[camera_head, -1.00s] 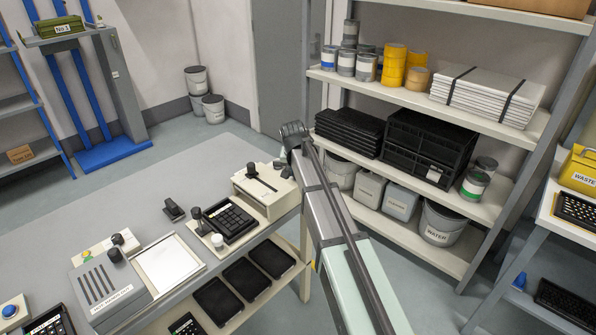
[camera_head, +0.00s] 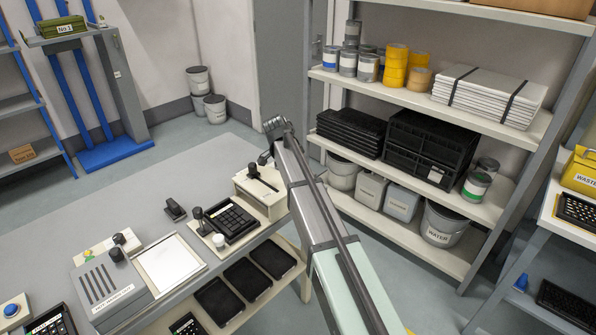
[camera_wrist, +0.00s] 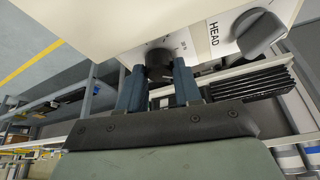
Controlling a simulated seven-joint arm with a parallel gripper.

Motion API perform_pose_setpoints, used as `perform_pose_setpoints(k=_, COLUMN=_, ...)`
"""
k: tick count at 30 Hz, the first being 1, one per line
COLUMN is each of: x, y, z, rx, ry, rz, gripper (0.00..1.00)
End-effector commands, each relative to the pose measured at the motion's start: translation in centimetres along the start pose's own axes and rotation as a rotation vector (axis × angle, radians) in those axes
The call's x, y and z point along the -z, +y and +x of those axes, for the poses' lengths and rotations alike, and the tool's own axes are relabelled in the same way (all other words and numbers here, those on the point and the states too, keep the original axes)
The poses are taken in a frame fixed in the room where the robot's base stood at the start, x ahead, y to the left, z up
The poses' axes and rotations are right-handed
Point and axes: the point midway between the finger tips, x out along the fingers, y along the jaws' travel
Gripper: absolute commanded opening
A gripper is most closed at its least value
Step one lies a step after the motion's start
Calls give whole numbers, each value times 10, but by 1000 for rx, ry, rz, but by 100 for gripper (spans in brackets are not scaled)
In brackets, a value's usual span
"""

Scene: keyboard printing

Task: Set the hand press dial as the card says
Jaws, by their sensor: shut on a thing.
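The cream hand press (camera_head: 279,208), with a dark lever on a slotted top, stands at the right end of the grey table in the head view. Its pale face (camera_wrist: 120,25) fills the top of the wrist view. My gripper (camera_wrist: 159,70) has its two blue fingers on either side of a small dark dial knob (camera_wrist: 158,58) on that face, shut on it. Scale marks beside the knob are too small to read surely. A larger grey knob (camera_wrist: 262,34) beside a HEAD label is to the right. I cannot make out the card.
A dark keypad (camera_head: 231,221) and a lever with a round knob stand left of the press. A white plate (camera_head: 170,263) and a grey unit with black slots (camera_head: 105,285) are further left. Shelves with cans and crates (camera_head: 425,145) stand behind my arm.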

Motion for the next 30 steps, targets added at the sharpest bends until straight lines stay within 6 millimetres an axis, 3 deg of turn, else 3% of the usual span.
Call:
perform_pose_setpoints(k=23, x=-1, y=0, z=0, rx=-42, ry=-3, rz=100, gripper=3)
perform_pose_setpoints(k=24, x=-1, y=-1, z=0, rx=-42, ry=-3, rz=100, gripper=35)
perform_pose_setpoints(k=27, x=-1, y=0, z=0, rx=-42, ry=-2, rz=100, gripper=44)
perform_pose_setpoints(k=30, x=-1, y=0, z=0, rx=-41, ry=-2, rz=100, gripper=44)
